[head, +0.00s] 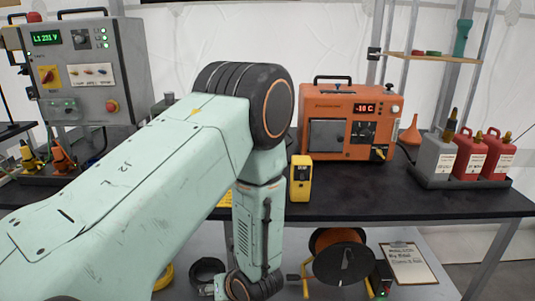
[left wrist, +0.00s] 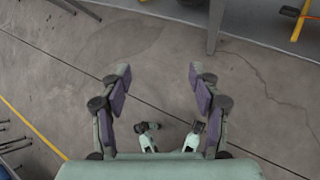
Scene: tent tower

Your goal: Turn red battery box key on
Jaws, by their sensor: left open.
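I cannot make out a red battery box key for certain. A grey control panel (head: 85,72) at the back left has a red rotary switch on a yellow plate (head: 48,76). A small dark box (head: 380,283) with red and green spots sits low, under the table, partly cut off by the frame's bottom edge. My left gripper (left wrist: 158,82) is open and empty in the left wrist view, with bare concrete floor between its fingers. In the head view my left arm crosses from the left, its fingers not showing. My right gripper is not in view.
The dark table (head: 450,204) holds an orange heater-like unit (head: 345,150), a yellow meter (head: 300,180), and red and grey bottles (head: 468,155) in a tray. A cable reel (head: 340,258) and a clipboard (head: 408,263) lie below. My arm hides the middle.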

